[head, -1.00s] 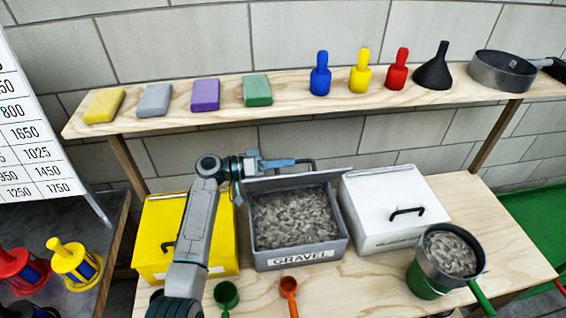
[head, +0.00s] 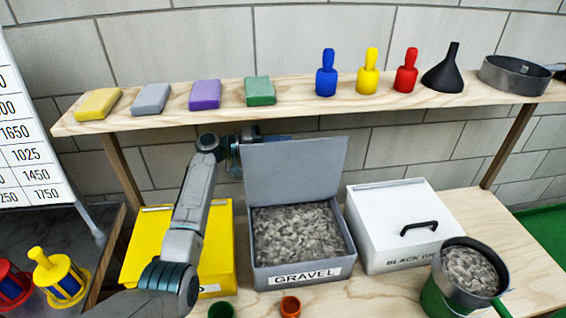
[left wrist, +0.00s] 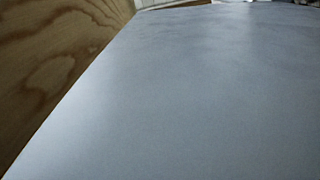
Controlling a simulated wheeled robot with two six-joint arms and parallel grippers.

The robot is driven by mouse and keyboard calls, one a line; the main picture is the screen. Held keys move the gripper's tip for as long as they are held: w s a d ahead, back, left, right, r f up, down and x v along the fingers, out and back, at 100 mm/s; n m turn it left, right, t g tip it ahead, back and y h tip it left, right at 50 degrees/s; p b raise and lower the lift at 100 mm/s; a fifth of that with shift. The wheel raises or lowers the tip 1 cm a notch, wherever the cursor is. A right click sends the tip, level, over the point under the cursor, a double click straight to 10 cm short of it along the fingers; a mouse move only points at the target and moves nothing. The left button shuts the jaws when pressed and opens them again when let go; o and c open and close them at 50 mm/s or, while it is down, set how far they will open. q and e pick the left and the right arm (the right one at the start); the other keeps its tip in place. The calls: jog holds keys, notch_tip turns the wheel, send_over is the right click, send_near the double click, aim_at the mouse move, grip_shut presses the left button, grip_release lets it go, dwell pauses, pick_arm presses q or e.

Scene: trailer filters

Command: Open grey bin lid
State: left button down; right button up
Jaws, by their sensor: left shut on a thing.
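The grey bin (head: 258,228), labelled GRAVEL, stands on the wooden table full of grey gravel. Its lid (head: 295,168) stands roughly upright at the bin's back edge, and the bin is open. My left gripper (head: 238,158) is behind the lid's upper left part, shut on the lid's handle side. The handle and the fingertips are hidden by the lid. In the left wrist view a plain grey surface, apparently the lid (left wrist: 180,100), fills most of the picture. My right gripper is not in view.
A closed yellow bin (head: 222,250) is left, partly behind my left arm. A closed white bin (head: 385,200) is right. A shelf (head: 300,101) with sponges and bottles runs above and behind the lid. A green-handled sieve of gravel (head: 468,268) stands front right.

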pick_arm(q)
jog(key=w, duration=0.1)
jog(key=w+n+b, duration=0.2)
jog(key=shift+w+a+f, duration=0.15)
jog(key=shift+a+f, duration=0.15)
jog(key=shift+a, duration=0.05)
jog(key=c, duration=1.5)
grip_release()
jog(key=a+b, duration=0.1)
jog(key=a, duration=0.2)
jog(key=s+a+b, duration=0.1)
jog(key=a, duration=0.3)
jog(key=s+a+b, duration=0.1)
jog(key=a+b, duration=0.1)
jog(key=a, duration=0.1)
jog(key=shift+s+a, duration=0.1)
jog(key=shift+a, duration=0.25)
